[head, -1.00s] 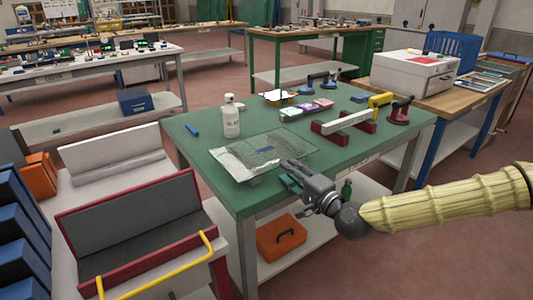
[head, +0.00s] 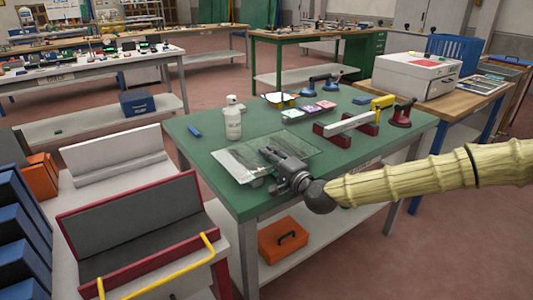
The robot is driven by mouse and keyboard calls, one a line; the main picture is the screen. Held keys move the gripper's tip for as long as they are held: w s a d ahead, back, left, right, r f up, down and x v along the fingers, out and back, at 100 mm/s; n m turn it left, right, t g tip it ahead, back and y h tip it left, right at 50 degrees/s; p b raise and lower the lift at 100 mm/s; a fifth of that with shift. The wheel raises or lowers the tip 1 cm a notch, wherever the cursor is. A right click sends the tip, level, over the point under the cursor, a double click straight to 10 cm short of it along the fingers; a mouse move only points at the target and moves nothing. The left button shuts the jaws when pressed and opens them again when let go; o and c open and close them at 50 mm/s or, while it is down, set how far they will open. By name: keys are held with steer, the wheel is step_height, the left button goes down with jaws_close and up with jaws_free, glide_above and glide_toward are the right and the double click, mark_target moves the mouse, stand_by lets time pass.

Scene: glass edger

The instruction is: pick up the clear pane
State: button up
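The clear pane (head: 237,161) lies on the green tabletop near its front left part, with pale glare along its left side. My gripper (head: 268,157) is over the pane's front right part, pointing to the back left, and hides some of the pane. Its fingertips are small and dark here, so I cannot tell if they touch the pane or are apart or closed.
The green table (head: 190,150) also holds a white bottle (head: 233,122) just behind the pane, a blue marker (head: 194,131), a white bar on red supports (head: 347,123) and red suction cups (head: 402,114). A red-framed rack (head: 135,237) stands at the front left.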

steer(key=shift+w+a, duration=0.1)
steer(key=shift+w, duration=0.05)
jaws_close()
steer(key=shift+r, duration=0.1)
stand_by(0.3)
